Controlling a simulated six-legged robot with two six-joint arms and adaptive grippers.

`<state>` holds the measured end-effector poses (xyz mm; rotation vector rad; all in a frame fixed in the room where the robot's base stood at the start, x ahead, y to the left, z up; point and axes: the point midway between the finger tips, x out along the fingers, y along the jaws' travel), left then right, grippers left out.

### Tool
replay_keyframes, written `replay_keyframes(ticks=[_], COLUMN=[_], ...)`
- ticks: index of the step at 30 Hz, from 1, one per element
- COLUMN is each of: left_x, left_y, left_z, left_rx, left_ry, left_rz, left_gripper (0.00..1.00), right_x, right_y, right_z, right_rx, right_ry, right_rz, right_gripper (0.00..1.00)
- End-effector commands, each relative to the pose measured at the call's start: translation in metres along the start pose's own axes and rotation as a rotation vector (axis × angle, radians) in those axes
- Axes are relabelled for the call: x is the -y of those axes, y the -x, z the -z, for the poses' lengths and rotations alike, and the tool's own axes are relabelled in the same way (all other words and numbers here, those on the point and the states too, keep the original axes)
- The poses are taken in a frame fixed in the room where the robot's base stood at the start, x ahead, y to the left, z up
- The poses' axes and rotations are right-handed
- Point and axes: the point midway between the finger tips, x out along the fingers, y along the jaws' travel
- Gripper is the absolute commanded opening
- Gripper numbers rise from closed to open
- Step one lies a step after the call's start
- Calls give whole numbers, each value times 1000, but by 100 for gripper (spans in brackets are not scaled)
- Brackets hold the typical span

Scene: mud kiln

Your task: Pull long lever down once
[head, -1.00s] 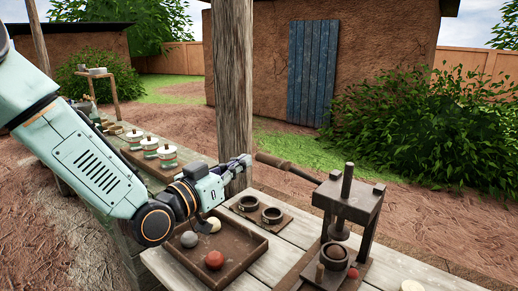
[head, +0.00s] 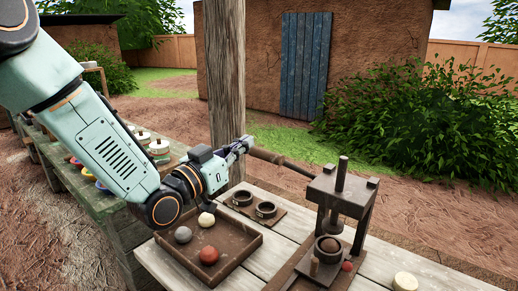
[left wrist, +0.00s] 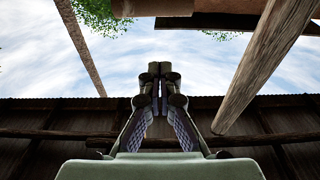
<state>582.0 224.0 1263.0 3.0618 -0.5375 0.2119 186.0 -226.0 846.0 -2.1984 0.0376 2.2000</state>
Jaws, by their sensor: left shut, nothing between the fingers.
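The long lever (head: 283,161) is a dark rod with a thicker brown handle end. It slopes from the upper left down to the top of a dark press (head: 342,195) on the wooden table. My left gripper (head: 246,143) is shut and empty, with its tips at the handle's free end; I cannot tell whether they touch. In the left wrist view the shut fingers (left wrist: 160,75) point up toward the sky, and a brown bar, perhaps the handle, crosses the top. A mould ring with a brown ball in it (head: 328,247) sits under the press. My right gripper is not in view.
A brown tray (head: 258,240) holds a grey, a red and a cream ball. Two dark rings (head: 265,209) sit on a board behind it. A wooden post (head: 226,80) stands close behind my left gripper. A pale disc (head: 405,281) lies at the front right.

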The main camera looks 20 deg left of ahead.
Motion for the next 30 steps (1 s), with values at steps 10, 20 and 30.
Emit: replay_keyframes(ticks=[10,20,30], left_x=[-1,0,0], left_y=[-56,-56,-54], left_z=[1,-31,-37], left_rx=[0,1,-2], left_ry=[-4,2,1], left_rz=[-3,-1,-1], left_gripper=[0,0,0], right_x=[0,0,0], right_y=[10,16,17], right_z=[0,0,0], right_rx=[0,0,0], right_ry=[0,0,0], right_rz=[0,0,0], right_gripper=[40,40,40])
